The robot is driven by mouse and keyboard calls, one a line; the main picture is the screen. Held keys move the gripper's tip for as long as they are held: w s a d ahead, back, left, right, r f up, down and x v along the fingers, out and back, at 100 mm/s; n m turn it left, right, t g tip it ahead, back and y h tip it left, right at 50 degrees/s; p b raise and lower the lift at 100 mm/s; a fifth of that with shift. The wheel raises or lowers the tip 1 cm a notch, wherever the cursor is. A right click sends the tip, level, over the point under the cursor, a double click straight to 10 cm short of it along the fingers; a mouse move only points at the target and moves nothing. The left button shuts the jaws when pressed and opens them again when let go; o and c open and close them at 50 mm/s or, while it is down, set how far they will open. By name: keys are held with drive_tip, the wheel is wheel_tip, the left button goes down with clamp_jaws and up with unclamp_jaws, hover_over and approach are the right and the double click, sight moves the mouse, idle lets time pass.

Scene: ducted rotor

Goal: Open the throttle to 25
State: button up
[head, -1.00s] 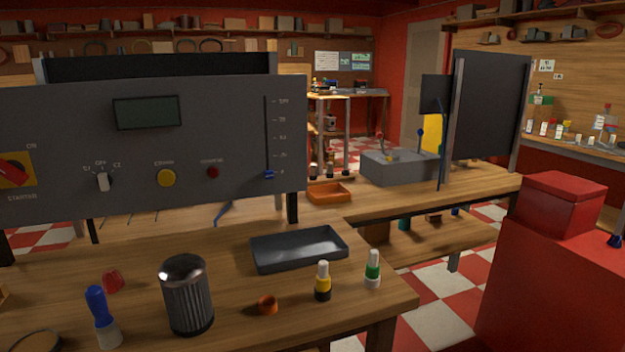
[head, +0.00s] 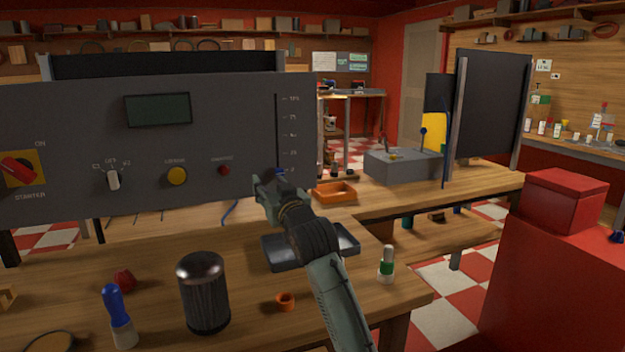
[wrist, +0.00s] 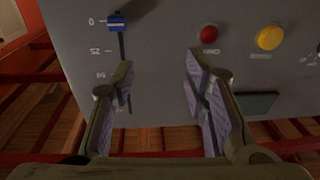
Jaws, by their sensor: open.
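The throttle is a vertical slot with a blue slider knob on the grey panel (head: 230,105). The knob (wrist: 116,22) sits at the 0 mark in the wrist view, where the panel appears upside down with the higher marks below. In the head view the knob (head: 279,171) shows at the slot's bottom end, just above my gripper and partly hidden by it. My gripper (wrist: 158,68) is open and empty. Its fingers point at the panel, the left finger nearer the slot. The knob lies outside the fingers, beyond the left fingertip, and appears untouched.
The panel also holds a dark display (head: 158,110), a red starter switch (head: 18,171), a small selector, a yellow button (head: 177,176) and a red button (head: 224,170). Below, a metal canister (head: 204,293) and a dark tray (head: 350,240) stand on the bench. An orange tray (head: 335,192) is at right.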

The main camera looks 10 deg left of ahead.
drive_tip(key=m+h, duration=0.1)
drive_tip(key=h, duration=0.1)
approach(279, 172)
drive_tip(key=v, duration=0.2)
drive_tip(key=f, duration=0.1)
drive_tip(key=p+x, duration=0.3)
drive_tip(key=x, duration=0.7)
drive_tip(key=shift+w, duration=0.3)
drive_tip(key=shift+c, duration=0.4)
clamp_jaws()
